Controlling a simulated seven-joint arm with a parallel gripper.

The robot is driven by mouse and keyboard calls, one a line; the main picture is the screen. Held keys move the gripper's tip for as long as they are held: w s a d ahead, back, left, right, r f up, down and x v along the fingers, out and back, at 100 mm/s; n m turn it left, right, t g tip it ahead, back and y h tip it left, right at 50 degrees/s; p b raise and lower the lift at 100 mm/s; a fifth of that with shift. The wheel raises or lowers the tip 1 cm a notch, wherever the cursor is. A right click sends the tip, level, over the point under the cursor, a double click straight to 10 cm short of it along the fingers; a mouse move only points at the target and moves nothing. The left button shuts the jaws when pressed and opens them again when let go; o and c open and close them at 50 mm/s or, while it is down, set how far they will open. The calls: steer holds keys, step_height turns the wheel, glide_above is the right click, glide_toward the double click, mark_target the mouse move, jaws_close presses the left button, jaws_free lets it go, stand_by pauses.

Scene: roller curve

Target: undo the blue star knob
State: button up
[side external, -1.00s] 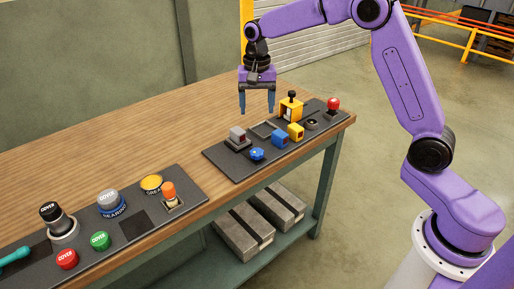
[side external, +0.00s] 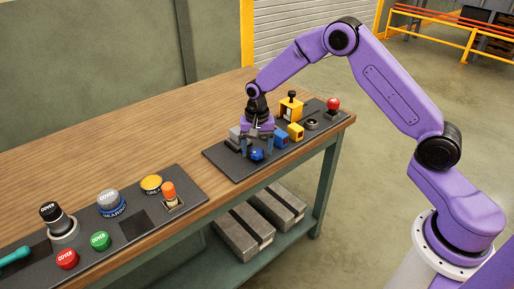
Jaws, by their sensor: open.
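The blue star knob (side external: 257,155) sits low on the front part of the right-hand dark panel (side external: 222,165). My gripper (side external: 257,152) points down over the knob, with its blue fingers apart, one on each side of the knob. The knob shows between the fingers. I cannot tell whether either finger touches it. The grey block-like part (side external: 234,133) to the left is partly hidden behind my gripper.
A left-hand panel holds several coloured caps. Bare wooden bench (side external: 150,125) lies behind.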

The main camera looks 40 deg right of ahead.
steer(key=shift+f, duration=0.1)
steer(key=c, duration=1.1)
